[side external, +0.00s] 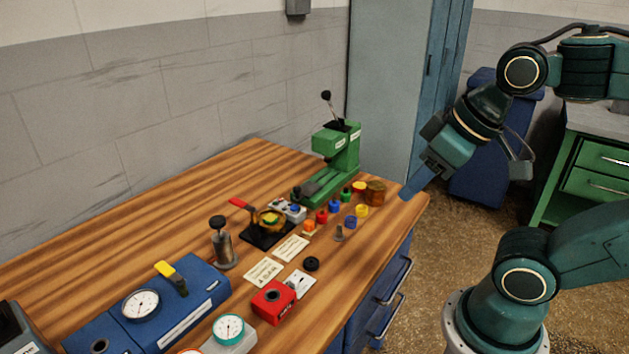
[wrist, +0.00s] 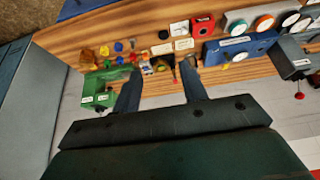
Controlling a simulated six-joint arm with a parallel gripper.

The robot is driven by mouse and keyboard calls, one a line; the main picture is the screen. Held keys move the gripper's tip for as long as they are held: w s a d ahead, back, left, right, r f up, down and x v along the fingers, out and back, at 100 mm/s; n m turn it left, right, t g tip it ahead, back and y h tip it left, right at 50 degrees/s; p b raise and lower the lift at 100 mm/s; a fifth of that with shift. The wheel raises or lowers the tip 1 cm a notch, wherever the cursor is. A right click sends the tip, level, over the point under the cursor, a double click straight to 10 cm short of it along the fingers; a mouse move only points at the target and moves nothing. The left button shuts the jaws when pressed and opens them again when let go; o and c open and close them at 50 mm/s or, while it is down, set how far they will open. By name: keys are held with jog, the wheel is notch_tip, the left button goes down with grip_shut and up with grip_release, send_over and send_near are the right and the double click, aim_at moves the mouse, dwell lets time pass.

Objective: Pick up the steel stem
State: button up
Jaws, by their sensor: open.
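A small grey metal piece with a wide foot and a thin upright top, which looks like the steel stem (side external: 339,233), stands on the wooden bench near its right edge, beside a blue cap. My gripper (side external: 408,190) is open and empty, right of and farther back than the stem, by the bench's back right corner. In the wrist view my two fingers (wrist: 160,70) are spread, with the bench parts showing beyond them.
Coloured caps (side external: 334,206) and a brown jar (side external: 375,191) crowd around the stem. A green press (side external: 338,150) stands behind. A black ring (side external: 311,264), paper labels (side external: 291,248) and a red block (side external: 273,302) lie nearer.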

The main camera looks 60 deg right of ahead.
dwell(0.3)
jog(key=w+d+f+m+g+y, duration=0.1)
jog(key=w+d+f+m+g, duration=0.15)
jog(key=w+m, duration=0.35)
jog(key=w+d+f+m+g, duration=0.1)
jog(key=w+d+f+m, duration=0.1)
jog(key=w+d+m, duration=0.3)
jog(key=w+d+f+m+y, duration=0.3)
jog(key=w+d+f+m, duration=0.3)
jog(key=d+f+m, duration=0.3)
jog(key=m, duration=0.3)
jog(key=shift+w+f, duration=0.25)
jog(key=shift+f, duration=0.15)
jog(key=shift+f, duration=0.1)
send_over(339, 231)
jog(key=d, duration=0.3)
jog(key=f, duration=0.7)
jog(key=shift+s+a+f, duration=0.15)
jog(key=shift+s+f, duration=0.2)
